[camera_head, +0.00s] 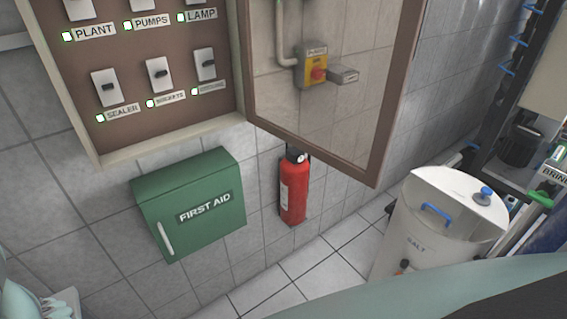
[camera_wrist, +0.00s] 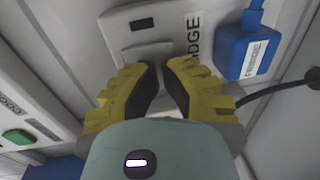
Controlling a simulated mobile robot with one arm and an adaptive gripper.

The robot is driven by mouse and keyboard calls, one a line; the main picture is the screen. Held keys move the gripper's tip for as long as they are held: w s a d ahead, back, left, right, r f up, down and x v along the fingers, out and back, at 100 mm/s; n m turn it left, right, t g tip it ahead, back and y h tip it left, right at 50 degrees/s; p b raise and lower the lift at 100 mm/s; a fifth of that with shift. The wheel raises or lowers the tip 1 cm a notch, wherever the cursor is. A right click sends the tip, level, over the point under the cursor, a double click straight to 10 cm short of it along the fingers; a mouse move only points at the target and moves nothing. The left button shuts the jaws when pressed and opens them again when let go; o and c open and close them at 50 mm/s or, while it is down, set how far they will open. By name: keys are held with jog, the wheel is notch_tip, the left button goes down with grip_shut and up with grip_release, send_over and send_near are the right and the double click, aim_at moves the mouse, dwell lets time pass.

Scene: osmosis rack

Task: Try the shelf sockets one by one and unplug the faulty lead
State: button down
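In the wrist view my gripper (camera_wrist: 161,68) has yellow fingers with dark pads. The fingertips are close together with a narrow empty gap between them. They point at a white socket plate (camera_wrist: 122,37) with a dark rocker or slot (camera_wrist: 142,24). A label (camera_wrist: 193,35) beside it ends in "DGE". A blue plug (camera_wrist: 246,52) with a blue lead on top and a small label sits to the right, apart from the fingers. A green rocker (camera_wrist: 18,137) shows at the lower left. In the head view my gripper is not seen.
In the head view, a switch panel (camera_head: 84,129) with lit green lamps has its glazed door (camera_head: 385,120) open. Below are a green first aid box (camera_head: 190,205) and red extinguisher (camera_head: 294,188). A white salt bin (camera_head: 400,235) stands before the rack (camera_head: 490,165). A black cable (camera_wrist: 275,90) crosses right of my gripper.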

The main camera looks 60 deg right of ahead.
jog(key=f+y+b, duration=0.1)
jog(key=b, duration=0.3)
jog(key=shift+w+a+f+b, duration=0.15)
jog(key=shift+f+b, duration=0.05)
jog(key=shift+b, duration=0.2)
jog(key=b, duration=0.2)
jog(key=shift+f+t+y+b, duration=0.1)
jog(key=shift+t+y+b, duration=0.2)
jog(key=shift+b, duration=0.05)
jog(key=shift+a+r+b, duration=0.1)
jog(key=shift+r+b, duration=0.15)
jog(key=shift+b, duration=0.05)
jog(key=shift+a+r+p, duration=0.1)
jog(key=shift+r+p, duration=0.15)
jog(key=shift+p, duration=0.1)
jog(key=f+b+v, duration=0.1)
jog(key=b+v, duration=0.2)
jog(key=v, duration=1.1)
